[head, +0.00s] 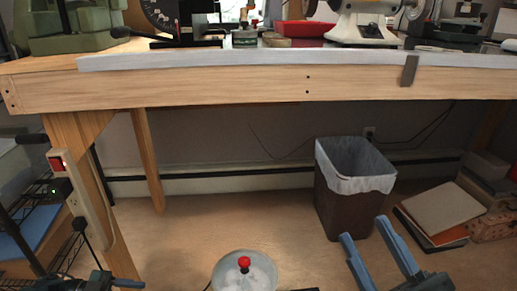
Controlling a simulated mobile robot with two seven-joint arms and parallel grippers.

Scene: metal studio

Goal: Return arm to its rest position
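My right gripper (365,228) is at the bottom right of the head view. Its two blue-grey fingers point up and to the left with a clear gap between them, so it is open and empty. A dark shape (100,282) at the bottom left edge may be part of my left gripper or wrist.
A wooden workbench (220,92) spans the view, with machines on top. Under it stands a dark waste bin (335,208) with a pale liner. Books (440,208) lie at right. A power strip (88,200) is on the left bench leg.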

